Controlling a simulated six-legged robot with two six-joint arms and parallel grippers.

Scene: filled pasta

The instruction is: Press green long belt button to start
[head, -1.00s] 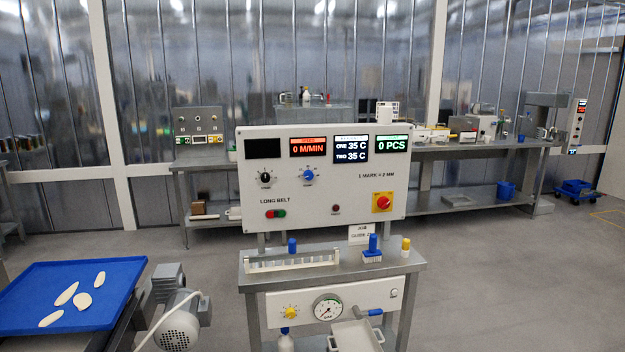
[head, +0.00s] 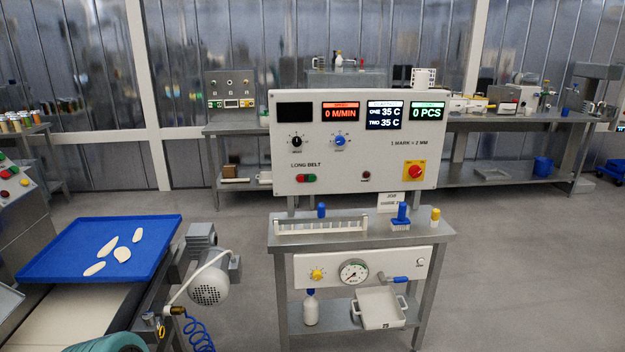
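The white control panel (head: 354,142) stands upright in the middle of the head view. Its LONG BELT label is at the lower left, with a small red button (head: 300,178) and a small green button (head: 312,178) side by side just below it. The speed display (head: 340,112) above reads 0 M/MIN, and the piece display (head: 427,113) reads 0 PCS. Neither of my grippers is in the view, and nothing covers the buttons.
Below the panel, a grey metal stand (head: 440,230) holds a white rack and brushes. At the left, a blue tray (head: 60,268) with several pale dough pieces lies over a conveyor with a motor (head: 210,285). Grey floor is open at the right.

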